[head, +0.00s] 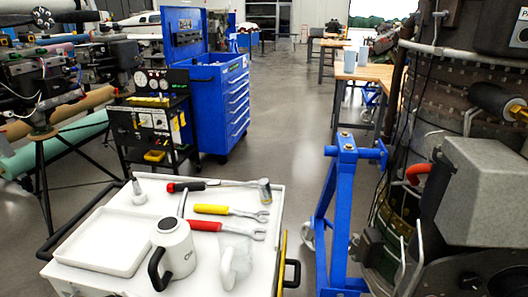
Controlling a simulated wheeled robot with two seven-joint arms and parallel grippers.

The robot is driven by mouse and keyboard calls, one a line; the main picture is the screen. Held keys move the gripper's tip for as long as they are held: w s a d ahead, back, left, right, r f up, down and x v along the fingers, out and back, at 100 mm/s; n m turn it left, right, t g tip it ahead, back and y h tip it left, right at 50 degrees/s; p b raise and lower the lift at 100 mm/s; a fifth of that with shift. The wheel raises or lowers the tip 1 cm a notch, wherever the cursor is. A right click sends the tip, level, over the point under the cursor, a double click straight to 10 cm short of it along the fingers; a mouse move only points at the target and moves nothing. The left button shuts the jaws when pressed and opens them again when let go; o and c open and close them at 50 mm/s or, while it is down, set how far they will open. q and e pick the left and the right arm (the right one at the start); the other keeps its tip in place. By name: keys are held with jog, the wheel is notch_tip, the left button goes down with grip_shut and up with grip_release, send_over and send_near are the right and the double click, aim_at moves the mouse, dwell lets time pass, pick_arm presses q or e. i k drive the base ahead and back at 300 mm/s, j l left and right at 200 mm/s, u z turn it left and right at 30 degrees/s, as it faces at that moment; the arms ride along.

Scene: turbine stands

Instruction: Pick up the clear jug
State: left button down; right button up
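The clear jug (238,246) stands on the white cart top (262,202) near its front right, in the lower middle of the head view. Its body is see-through and faint against the white surface. A white handle faces the camera. A white can (178,246) with a black handle and dark lettering stands just left of the jug, with a narrow gap between them. Neither of my grippers shows in the head view.
Behind the jug lie a red-handled wrench (225,228), a yellow-handled wrench (230,211) and a hammer (220,185). An empty white tray (105,240) and a nozzle bottle (138,193) are on the left. A blue stand (336,215) rises right of the cart.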

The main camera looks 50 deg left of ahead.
aim_at(234, 234)
jog(key=k+l+u, duration=0.1)
jog(key=u, duration=1.6)
